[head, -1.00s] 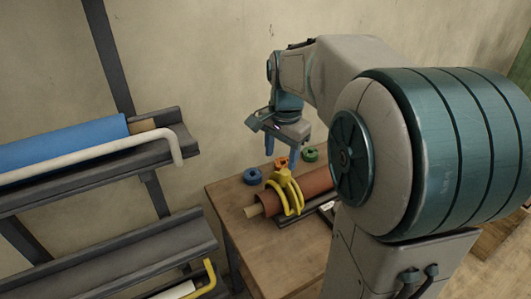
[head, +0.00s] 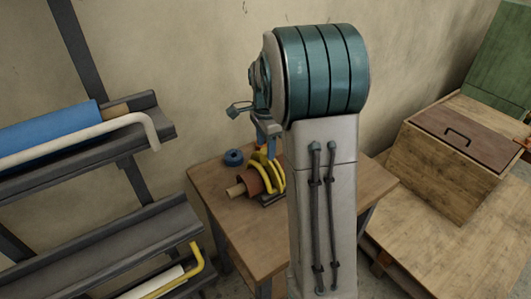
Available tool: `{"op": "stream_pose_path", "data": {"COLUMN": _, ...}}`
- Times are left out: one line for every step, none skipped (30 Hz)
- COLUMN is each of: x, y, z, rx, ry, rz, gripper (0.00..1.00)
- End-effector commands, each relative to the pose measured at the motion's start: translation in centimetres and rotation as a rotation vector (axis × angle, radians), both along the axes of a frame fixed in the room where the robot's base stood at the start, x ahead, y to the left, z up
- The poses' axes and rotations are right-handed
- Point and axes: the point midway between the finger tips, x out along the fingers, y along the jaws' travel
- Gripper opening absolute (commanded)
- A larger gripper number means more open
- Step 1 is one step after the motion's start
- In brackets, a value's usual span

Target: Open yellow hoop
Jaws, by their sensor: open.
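A yellow curved hoop (head: 275,175) arches over a brown roll (head: 252,181) on the small wooden table. An orange part shows near its top, partly hidden by my arm. My gripper (head: 268,141) is just above the hoop, its blue fingers pointing down. It is open, and I see nothing held. My arm hides the right part of the roll, and I cannot tell whether the fingers touch the orange part. A yellow bent bar (head: 193,262) also shows on the lower rack at the left.
A blue ring (head: 233,158) lies on the table (head: 222,198) left of the hoop. A rack (head: 140,230) at the left holds a blue roll (head: 50,125) behind a white bar (head: 85,141). A wooden chest (head: 440,170) stands at the right.

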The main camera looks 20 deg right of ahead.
Motion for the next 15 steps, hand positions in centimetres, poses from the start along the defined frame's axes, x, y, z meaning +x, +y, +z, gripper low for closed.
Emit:
{"op": "stream_pose_path", "data": {"x": -0.1, "y": 0.0, "z": -0.9, "rx": 0.001, "ry": 0.003, "rz": 0.0, "gripper": 0.52}}
{"op": "stream_pose_path", "data": {"x": -0.1, "y": 0.0, "z": -1.3, "rx": 0.001, "ry": 0.003, "rz": 0.0, "gripper": 0.52}}
{"op": "stream_pose_path", "data": {"x": 0.0, "y": 0.0, "z": -1.9, "rx": 0.001, "ry": 0.003, "rz": 0.001, "gripper": 0.52}}
{"op": "stream_pose_path", "data": {"x": 0.0, "y": 0.0, "z": -2.2, "rx": 0.001, "ry": 0.002, "rz": 0.001, "gripper": 0.52}}
{"op": "stream_pose_path", "data": {"x": 0.0, "y": 0.0, "z": -2.5, "rx": 0.001, "ry": 0.002, "rz": 0.001, "gripper": 0.52}}
{"op": "stream_pose_path", "data": {"x": 0.0, "y": 0.0, "z": -2.8, "rx": 0.001, "ry": 0.002, "rz": 0.001, "gripper": 0.52}}
{"op": "stream_pose_path", "data": {"x": 0.0, "y": 0.0, "z": -3.0, "rx": 0.001, "ry": 0.001, "rz": 0.001, "gripper": 0.52}}
{"op": "stream_pose_path", "data": {"x": 0.0, "y": 0.0, "z": -3.2, "rx": 0.0, "ry": 0.0, "rz": 0.001, "gripper": 0.52}}
{"op": "stream_pose_path", "data": {"x": 0.0, "y": 0.0, "z": -3.3, "rx": 0.0, "ry": 0.0, "rz": 0.001, "gripper": 0.52}}
{"op": "stream_pose_path", "data": {"x": 0.0, "y": 0.0, "z": -3.4, "rx": 0.0, "ry": 0.0, "rz": 0.001, "gripper": 0.52}}
{"op": "stream_pose_path", "data": {"x": 0.0, "y": 0.0, "z": -3.5, "rx": 0.0, "ry": 0.0, "rz": 0.001, "gripper": 0.52}}
{"op": "stream_pose_path", "data": {"x": 0.0, "y": 0.0, "z": -3.5, "rx": 0.0, "ry": 0.0, "rz": 0.001, "gripper": 0.52}}
{"op": "stream_pose_path", "data": {"x": 0.0, "y": 0.0, "z": -3.5, "rx": 0.0, "ry": 0.0, "rz": 0.001, "gripper": 0.52}}
{"op": "stream_pose_path", "data": {"x": 0.0, "y": 0.0, "z": -3.5, "rx": 0.0, "ry": 0.0, "rz": 0.001, "gripper": 0.52}}
{"op": "stream_pose_path", "data": {"x": 0.0, "y": 0.0, "z": -3.5, "rx": 0.0, "ry": 0.0, "rz": 0.001, "gripper": 0.52}}
